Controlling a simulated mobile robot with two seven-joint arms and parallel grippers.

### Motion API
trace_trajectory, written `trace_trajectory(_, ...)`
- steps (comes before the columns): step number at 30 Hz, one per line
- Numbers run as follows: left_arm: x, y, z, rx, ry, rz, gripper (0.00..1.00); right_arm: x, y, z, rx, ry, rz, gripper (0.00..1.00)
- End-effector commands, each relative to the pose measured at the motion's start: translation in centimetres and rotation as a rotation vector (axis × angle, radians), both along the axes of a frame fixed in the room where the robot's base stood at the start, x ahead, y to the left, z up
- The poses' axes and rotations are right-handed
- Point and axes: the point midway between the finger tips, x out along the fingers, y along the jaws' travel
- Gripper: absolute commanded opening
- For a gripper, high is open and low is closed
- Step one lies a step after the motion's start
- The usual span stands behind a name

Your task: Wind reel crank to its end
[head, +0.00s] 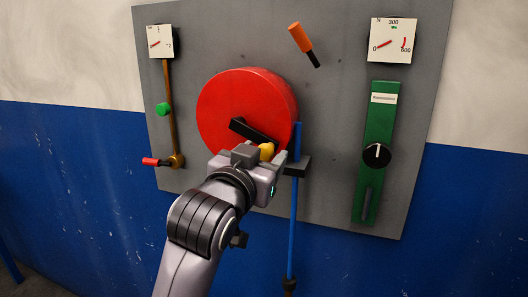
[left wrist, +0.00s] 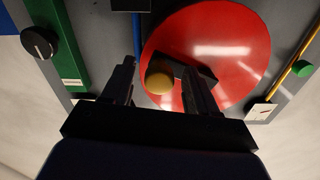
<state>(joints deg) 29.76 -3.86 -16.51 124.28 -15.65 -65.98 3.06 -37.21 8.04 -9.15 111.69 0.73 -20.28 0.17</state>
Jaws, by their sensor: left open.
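The red reel (head: 225,95) is a large round disc on the grey panel. Its black crank arm (head: 250,130) slopes from near the disc's middle down to a yellow knob (head: 267,148) at the lower right. My left gripper (head: 268,160) is at the knob and hides part of it. In the left wrist view the reel (left wrist: 225,40) fills the upper right, and the yellow knob (left wrist: 159,82) shows between the two open fingers (left wrist: 163,85). I cannot tell whether a finger touches the knob. My right gripper is not in view.
A blue rod (head: 294,220) passes through a black bracket (head: 297,166) close right of my gripper. A green panel (head: 375,110) with a black dial (head: 377,155) is at right. A red-tipped lever (head: 155,162) is at left, and an orange handle (head: 300,38) above.

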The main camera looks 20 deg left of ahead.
Motion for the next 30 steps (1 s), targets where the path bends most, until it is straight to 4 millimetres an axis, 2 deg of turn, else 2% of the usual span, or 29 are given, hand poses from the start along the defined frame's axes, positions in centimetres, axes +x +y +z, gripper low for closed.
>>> trace_trajectory(4, 0.83, -0.01, -0.02, 0.0, 0.001, 0.0, 0.58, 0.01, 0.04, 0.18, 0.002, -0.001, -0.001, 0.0)
trace_trajectory(13, 0.97, -0.02, -0.03, -0.001, 0.0, 0.0, 0.58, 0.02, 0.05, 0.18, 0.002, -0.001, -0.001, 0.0)
trace_trajectory(18, 0.96, -0.02, -0.04, -0.001, 0.0, 0.0, 0.03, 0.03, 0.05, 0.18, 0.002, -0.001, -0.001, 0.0)
trace_trajectory(19, 0.96, -0.02, -0.04, -0.001, 0.0, 0.0, 0.0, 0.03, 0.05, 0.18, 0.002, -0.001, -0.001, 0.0)
trace_trajectory(30, 0.96, 0.1, -0.33, 0.03, 0.001, 0.0, 0.0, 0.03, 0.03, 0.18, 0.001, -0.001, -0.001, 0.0)
